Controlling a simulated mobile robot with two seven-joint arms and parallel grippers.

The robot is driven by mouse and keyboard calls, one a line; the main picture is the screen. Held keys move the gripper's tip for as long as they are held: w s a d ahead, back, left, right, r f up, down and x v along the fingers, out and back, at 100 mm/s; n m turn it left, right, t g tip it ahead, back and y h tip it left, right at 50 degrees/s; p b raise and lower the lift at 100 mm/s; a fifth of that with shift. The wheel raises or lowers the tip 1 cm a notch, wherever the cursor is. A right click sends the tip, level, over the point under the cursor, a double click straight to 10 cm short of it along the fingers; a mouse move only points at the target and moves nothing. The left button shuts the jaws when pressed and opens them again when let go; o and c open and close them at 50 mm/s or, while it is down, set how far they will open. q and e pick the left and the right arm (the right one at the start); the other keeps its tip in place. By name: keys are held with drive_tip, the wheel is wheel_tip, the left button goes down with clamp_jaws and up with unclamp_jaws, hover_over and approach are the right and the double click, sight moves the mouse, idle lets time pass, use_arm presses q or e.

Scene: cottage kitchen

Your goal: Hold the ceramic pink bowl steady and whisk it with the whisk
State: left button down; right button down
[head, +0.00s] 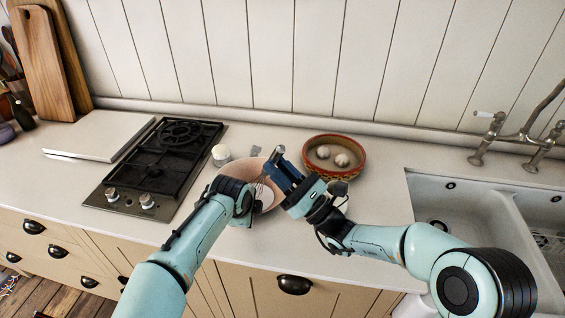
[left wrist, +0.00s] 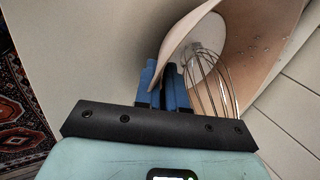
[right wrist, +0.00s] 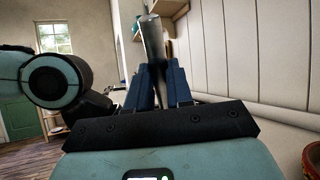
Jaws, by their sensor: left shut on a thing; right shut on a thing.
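The pink bowl (head: 232,170) stands on the counter between the hob and the patterned bowl, partly hidden behind my arms. My left gripper (left wrist: 170,88) is shut on the bowl's rim; in the left wrist view the bowl's wall (left wrist: 262,45) rises beside the fingers. My right gripper (head: 278,166) is shut on the whisk's handle (head: 260,178), above the bowl's right side. The handle also shows between the fingers in the right wrist view (right wrist: 154,45). The whisk's wire loops (left wrist: 212,75) are inside the bowl in the left wrist view. Whether they touch its bottom I cannot tell.
A red patterned bowl (head: 334,139) holding two pale round things stands right behind the right gripper. A small white jar (head: 221,155) stands behind the pink bowl. The black hob (head: 160,155) lies left, the sink (head: 460,205) right. Counter in front is clear.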

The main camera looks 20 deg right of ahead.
wheel_tip(320, 180, up, 13)
drive_tip(key=d, duration=0.1)
drive_tip(key=shift+w+d+r, duration=0.2)
drive_tip(key=shift+w+d, duration=0.05)
drive_tip(key=shift+w, duration=0.05)
idle(2.3)
